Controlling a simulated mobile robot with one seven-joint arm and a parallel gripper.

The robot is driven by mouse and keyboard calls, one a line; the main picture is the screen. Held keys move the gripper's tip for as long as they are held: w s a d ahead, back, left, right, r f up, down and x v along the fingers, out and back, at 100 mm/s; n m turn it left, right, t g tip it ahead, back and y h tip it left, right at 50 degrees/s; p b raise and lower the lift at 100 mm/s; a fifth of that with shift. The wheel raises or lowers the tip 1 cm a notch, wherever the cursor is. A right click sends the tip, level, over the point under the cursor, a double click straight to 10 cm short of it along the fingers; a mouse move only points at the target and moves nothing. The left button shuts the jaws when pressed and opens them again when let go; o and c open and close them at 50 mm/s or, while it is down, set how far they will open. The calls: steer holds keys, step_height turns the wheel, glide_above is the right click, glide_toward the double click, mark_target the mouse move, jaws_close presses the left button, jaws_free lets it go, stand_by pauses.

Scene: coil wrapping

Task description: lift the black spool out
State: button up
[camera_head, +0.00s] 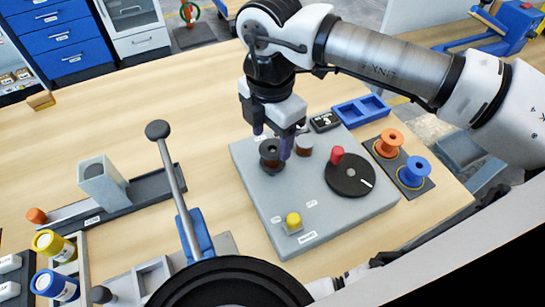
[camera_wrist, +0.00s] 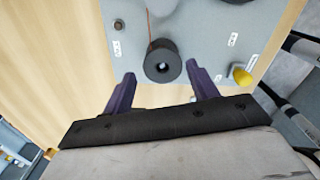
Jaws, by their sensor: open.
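The black spool (camera_head: 269,151) stands upright on the grey machine plate (camera_head: 265,190), towards its left back. In the wrist view the black spool (camera_wrist: 163,62) shows from above with a light hole in its middle, and a thin brown wire runs up from it. My gripper (camera_head: 271,147) is down at the spool, with one purple finger on each side in the head view. In the wrist view the gripper (camera_wrist: 161,68) is open, its fingertips near the spool's two sides with gaps between. Whether a finger touches it I cannot tell.
A black crank disc (camera_head: 349,174) with a red knob and a yellow button (camera_head: 293,220) are on the same plate. Orange (camera_head: 389,142) and blue (camera_head: 414,171) spools stand at right.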

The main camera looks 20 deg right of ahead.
mark_target(271, 150)
step_height(271, 150, down, 4)
steer(key=shift+f+b, duration=0.15)
steer(key=shift+b, duration=0.65)
steer(key=shift+c, duration=0.3)
steer(key=c, duration=0.8)
step_height(271, 150, up, 10)
steer(key=p, duration=0.5)
steer(key=shift+c, duration=0.2)
